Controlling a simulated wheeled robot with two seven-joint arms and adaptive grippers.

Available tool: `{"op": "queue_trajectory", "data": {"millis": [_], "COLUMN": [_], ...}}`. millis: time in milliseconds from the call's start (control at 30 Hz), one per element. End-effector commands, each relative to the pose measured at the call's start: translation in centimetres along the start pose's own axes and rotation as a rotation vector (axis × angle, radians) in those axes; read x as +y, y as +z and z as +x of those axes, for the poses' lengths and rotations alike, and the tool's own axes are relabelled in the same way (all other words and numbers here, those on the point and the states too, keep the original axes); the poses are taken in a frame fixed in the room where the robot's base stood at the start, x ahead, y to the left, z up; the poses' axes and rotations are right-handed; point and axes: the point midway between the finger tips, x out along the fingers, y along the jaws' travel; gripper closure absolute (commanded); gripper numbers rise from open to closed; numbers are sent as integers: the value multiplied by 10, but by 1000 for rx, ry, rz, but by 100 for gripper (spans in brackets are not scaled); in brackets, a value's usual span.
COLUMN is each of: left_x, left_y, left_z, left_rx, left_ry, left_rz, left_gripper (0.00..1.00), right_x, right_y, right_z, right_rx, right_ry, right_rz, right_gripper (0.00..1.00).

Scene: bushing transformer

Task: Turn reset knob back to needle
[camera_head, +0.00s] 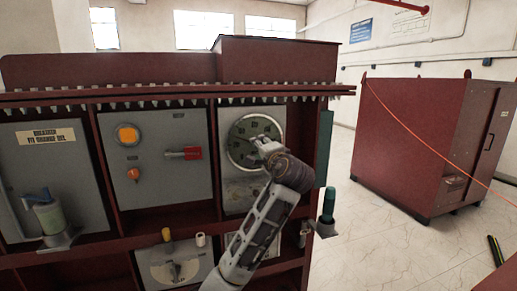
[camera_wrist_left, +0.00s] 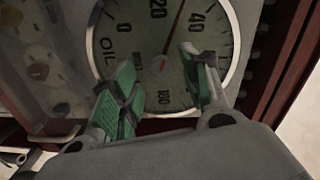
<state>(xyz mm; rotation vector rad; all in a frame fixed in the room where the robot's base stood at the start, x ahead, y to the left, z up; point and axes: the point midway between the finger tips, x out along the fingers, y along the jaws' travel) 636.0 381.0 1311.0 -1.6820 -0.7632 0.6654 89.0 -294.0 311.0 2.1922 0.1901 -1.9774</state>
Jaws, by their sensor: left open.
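The round oil gauge (camera_head: 242,129) has a pale green face and a light rim, on a grey panel at the right of the red cabinet. It fills the middle of the left wrist view (camera_wrist_left: 140,30), with numbers and the word OIL. A thin dark red needle (camera_wrist_left: 177,22) points between 20 and 40. A small round reset knob (camera_wrist_left: 160,68) with a reddish mark sits at the dial's centre. My left gripper (camera_wrist_left: 160,88) is open in front of the dial, its green-padded fingers on either side of the knob. Contact cannot be told. In the head view my left gripper (camera_head: 262,145) hides the dial's lower right.
Left of the gauge is a panel with an orange light (camera_head: 128,134) and a red switch handle (camera_head: 193,153). A teal-handled part (camera_head: 328,205) sticks out at the cabinet's right edge. A red cabinet (camera_head: 410,140) stands at right, with open floor between.

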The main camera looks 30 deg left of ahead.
Motion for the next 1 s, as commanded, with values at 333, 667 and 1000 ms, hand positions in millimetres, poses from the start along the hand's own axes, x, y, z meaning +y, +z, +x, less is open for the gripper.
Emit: {"op": "queue_trajectory", "data": {"millis": [333, 667, 1000], "left_x": [1, 0, 1], "left_y": [0, 0, 0], "left_z": [-53, -86, -90], "left_rx": [1, 0, -1], "left_ry": [2, 1, 2], "left_rz": [-1, -1, 0], "left_gripper": [54, 54, 54], "right_x": [0, -1, -1], "right_y": [0, 0, 0], "right_z": [0, 0, 0], "right_rx": [0, 0, 0], "right_ry": [0, -1, -1], "right_rz": [0, 0, 0], "right_gripper": [100, 100, 100]}}
